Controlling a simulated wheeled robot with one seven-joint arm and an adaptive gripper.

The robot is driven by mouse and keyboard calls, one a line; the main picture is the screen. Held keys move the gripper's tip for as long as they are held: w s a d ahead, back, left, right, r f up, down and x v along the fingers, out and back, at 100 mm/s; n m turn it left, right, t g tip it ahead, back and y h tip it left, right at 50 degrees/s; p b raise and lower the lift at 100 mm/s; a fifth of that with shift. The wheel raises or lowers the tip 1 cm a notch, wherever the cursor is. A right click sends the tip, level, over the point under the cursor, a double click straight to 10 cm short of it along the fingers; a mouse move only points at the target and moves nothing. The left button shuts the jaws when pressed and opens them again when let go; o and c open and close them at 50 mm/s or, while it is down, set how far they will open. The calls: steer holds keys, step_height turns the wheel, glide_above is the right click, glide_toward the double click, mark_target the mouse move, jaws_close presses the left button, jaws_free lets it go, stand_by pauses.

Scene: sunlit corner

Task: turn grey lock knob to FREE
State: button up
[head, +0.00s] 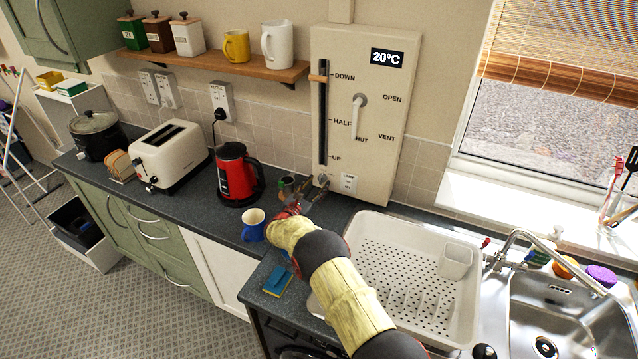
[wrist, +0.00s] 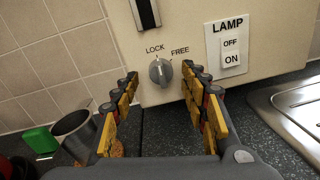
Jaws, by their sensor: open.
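The grey lock knob (wrist: 160,71) sits low on the cream wall panel (head: 377,164), under the printed words LOCK and FREE. Its raised grip stands nearly upright, closer to the LOCK word than to FREE. In the head view the knob (head: 322,181) is small, just beyond my gripper (head: 303,192). In the wrist view my gripper (wrist: 161,88) is open, its yellow-padded fingers to either side of the knob and nearer the camera. No contact with the knob shows.
A LAMP switch (wrist: 231,57) is right of the knob. A blue mug (head: 253,226) and red kettle (head: 238,176) stand left of my arm; a white dish rack (head: 411,232) lies right.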

steer(key=shift+x, duration=0.85)
steer(key=shift+c, duration=1.3)
steer(key=c, duration=0.8)
jaws_close()
